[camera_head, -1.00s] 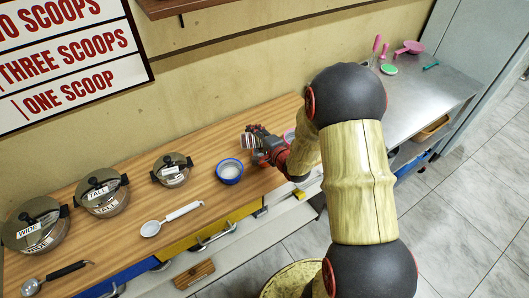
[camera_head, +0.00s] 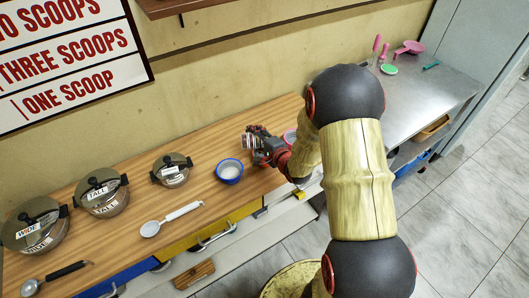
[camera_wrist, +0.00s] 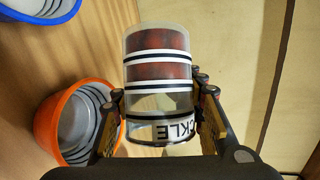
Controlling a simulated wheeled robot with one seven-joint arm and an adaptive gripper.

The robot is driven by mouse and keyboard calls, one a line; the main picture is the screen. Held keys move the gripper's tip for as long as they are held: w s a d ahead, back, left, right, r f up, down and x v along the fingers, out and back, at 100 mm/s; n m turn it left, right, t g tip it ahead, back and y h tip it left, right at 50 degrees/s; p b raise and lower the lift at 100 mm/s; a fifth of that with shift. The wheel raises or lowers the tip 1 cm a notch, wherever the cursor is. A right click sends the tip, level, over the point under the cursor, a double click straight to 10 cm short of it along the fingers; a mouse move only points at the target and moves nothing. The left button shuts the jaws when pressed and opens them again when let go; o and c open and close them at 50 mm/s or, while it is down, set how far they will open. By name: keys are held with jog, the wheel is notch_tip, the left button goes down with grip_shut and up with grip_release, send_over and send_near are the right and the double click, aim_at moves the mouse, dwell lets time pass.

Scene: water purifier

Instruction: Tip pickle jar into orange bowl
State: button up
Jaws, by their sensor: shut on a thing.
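The pickle jar (camera_wrist: 158,68) is a clear cylinder with dark red-brown contents, black and white bands and a partly visible label ending in "CKLE". My gripper (camera_wrist: 160,112) is shut around its label end. In the head view the jar (camera_head: 249,141) is small at the tip of my gripper (camera_head: 257,147), above the wooden counter; its exact tilt is unclear. The orange bowl (camera_wrist: 42,128) is left of the jar in the wrist view, its pale ribbed inside partly covered by a gripper finger. I cannot make out the orange bowl in the head view.
A blue bowl (camera_head: 229,171) stands left of my gripper; it also shows in the wrist view (camera_wrist: 67,12). A pink-rimmed thing (camera_head: 290,136) is partly hidden by my arm. Several lidded pots and a white ladle (camera_head: 151,229) occupy the counter's left. The wall (camera_head: 215,85) is behind.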

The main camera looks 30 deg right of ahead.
jog(key=shift+d+r+m+t, duration=0.15)
jog(key=shift+r+m+t, duration=0.15)
jog(key=shift+m+t, duration=0.25)
dwell(2.3)
jog(key=shift+s+d+f+m+t+y+b, duration=0.15)
jog(key=shift+f+m+t+y+b, duration=0.1)
jog(key=shift+f+m+y+b, duration=0.15)
dwell(1.7)
